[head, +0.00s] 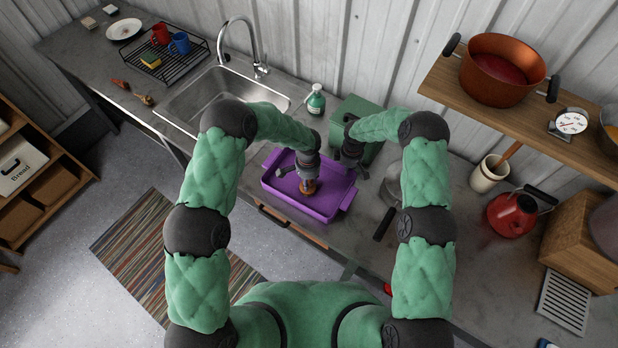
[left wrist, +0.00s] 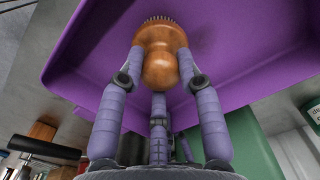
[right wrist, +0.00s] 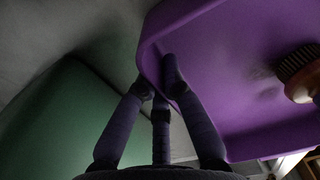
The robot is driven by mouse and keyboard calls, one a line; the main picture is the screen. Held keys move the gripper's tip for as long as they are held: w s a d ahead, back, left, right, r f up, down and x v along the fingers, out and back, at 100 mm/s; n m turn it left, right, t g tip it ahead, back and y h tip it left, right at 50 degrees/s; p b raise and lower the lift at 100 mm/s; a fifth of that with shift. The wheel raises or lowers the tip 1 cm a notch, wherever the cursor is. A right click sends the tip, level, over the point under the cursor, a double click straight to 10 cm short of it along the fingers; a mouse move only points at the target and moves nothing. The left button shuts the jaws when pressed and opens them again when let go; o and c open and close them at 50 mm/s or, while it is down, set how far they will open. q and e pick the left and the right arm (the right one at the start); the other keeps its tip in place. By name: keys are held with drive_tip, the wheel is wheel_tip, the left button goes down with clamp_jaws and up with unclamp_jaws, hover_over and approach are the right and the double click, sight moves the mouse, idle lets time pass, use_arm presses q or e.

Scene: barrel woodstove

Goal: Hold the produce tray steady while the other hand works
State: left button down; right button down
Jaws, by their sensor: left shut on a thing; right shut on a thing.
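My left gripper (head: 308,180) is shut on a wooden scrub brush (head: 308,188) over the tray's inside. In the left wrist view the fingers grip the brush's round knob (left wrist: 160,68), its bristles facing the tray floor (left wrist: 245,62); whether they touch it is unclear. My right gripper (right wrist: 155,82) is shut on the tray's rim (right wrist: 148,55) at a corner, one finger inside the wall and others outside. The brush also shows at the right edge of the right wrist view (right wrist: 300,78).
A green box (head: 354,112) stands close behind the tray, and a soap bottle (head: 316,100) beside it. The sink (head: 222,98) lies to the left. A dark-handled pan (head: 390,190) is just right of the tray. A shelf (head: 455,92) with a copper pot overhangs the right.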

use_arm(q)
drive_tip(key=shift+w+d, duration=0.4)
drive_tip(key=shift+w, duration=0.25)
drive_tip(key=shift+w+d, duration=0.4)
drive_tip(key=shift+w, duration=0.2)
drive_tip(key=shift+w+r, duration=0.15)
drive_tip(key=shift+r, duration=0.05)
wheel_tip(320, 180, up, 8)
drive_tip(key=shift+f, duration=0.15)
